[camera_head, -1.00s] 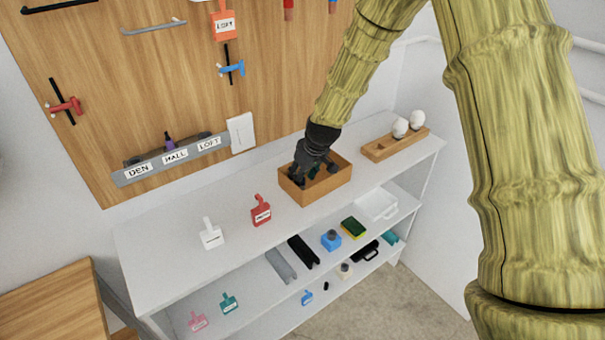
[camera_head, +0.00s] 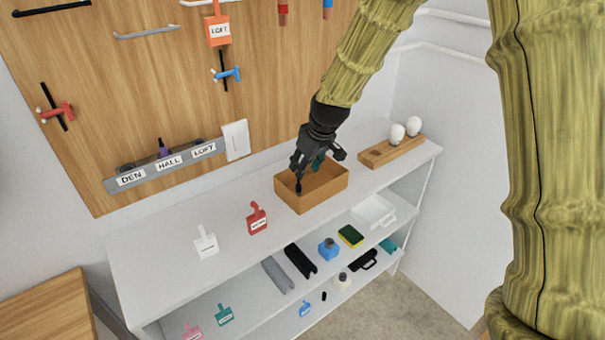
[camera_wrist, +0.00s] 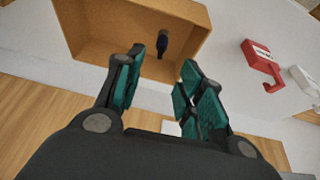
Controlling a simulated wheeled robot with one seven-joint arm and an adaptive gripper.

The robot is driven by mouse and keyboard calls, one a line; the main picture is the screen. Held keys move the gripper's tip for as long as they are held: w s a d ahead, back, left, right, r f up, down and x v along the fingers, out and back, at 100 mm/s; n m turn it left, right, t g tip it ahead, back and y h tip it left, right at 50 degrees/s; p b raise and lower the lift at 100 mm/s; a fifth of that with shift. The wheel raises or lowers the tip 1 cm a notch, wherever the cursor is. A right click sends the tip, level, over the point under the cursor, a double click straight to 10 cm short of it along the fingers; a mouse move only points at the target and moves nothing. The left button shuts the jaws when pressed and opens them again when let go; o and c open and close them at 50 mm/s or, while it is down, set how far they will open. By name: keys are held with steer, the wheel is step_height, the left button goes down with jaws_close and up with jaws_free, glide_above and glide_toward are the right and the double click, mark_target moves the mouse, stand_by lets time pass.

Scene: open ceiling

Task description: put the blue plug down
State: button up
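The dark blue plug (camera_wrist: 163,43) is inside the open wooden box (camera_wrist: 85,40), by one of its walls. In the head view the plug (camera_head: 299,187) shows as a small dark piece at the left of the box (camera_head: 318,196). My gripper (camera_head: 311,165) is over the box, with its fingers spread. In the wrist view the gripper's (camera_wrist: 164,64) teal-padded fingers stand apart with nothing between the pads, and the plug shows beyond them. I cannot tell whether the plug stands or leans.
A red labelled tag (camera_head: 257,218) and a white one (camera_head: 206,242) stand on the shelf top left of the box. A wooden holder (camera_head: 380,154) with two white bulbs is to the right. A grey DEN/HALL/LOFT rail (camera_head: 150,178) is on the back board.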

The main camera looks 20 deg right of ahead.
steer(key=shift+b+v, duration=0.3)
steer(key=shift+v, duration=1.55)
